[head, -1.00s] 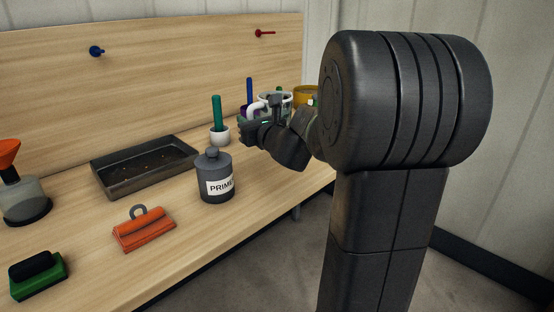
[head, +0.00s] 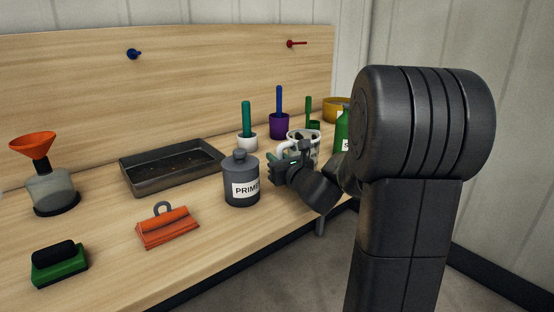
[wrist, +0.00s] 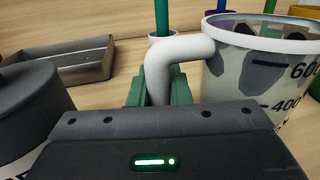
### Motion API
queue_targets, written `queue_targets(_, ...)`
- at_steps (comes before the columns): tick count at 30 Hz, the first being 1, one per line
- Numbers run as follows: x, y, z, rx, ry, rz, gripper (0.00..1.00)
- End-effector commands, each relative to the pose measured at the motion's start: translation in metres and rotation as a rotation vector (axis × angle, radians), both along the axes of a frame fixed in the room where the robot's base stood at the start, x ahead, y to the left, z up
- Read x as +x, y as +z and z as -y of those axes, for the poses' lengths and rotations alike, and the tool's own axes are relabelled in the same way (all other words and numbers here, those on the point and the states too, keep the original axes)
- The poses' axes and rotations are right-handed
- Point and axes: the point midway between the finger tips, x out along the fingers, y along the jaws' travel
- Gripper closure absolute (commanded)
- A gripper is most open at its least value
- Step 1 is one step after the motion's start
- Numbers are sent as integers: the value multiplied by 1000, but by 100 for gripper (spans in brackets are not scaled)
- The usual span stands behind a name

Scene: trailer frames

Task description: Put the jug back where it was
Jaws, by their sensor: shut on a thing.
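The jug (head: 310,149) is a white measuring jug with grey patches. It is upright over the right part of the bench, right of the grey primer tin (head: 241,184). In the wrist view the jug (wrist: 250,75) shows its marks on the right, and its white handle points left. My gripper (head: 277,160) is shut on the handle, and its green fingers (wrist: 158,92) sit either side of it. The jug's lower part is hidden behind my gripper in the head view. I cannot tell if its base touches the bench.
White (head: 247,143), purple (head: 279,128) and green (head: 313,125) pots stand behind the jug. A green bottle (head: 342,132) and yellow container (head: 336,112) stand right.

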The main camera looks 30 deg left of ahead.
Motion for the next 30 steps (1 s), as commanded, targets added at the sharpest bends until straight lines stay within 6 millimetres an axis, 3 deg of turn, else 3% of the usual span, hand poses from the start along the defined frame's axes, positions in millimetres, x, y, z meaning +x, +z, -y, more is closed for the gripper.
queue_targets(2, 0, -4, 0, 1, 0, 1, 100)
queue_targets(3, 0, -4, 0, 0, 0, 0, 81)
queue_targets(6, 0, -3, 0, 0, 0, 0, 61)
queue_targets(18, 0, 3, 0, 0, 0, 0, 61)
queue_targets(30, -45, 2, 69, 0, -4, 1, 61)
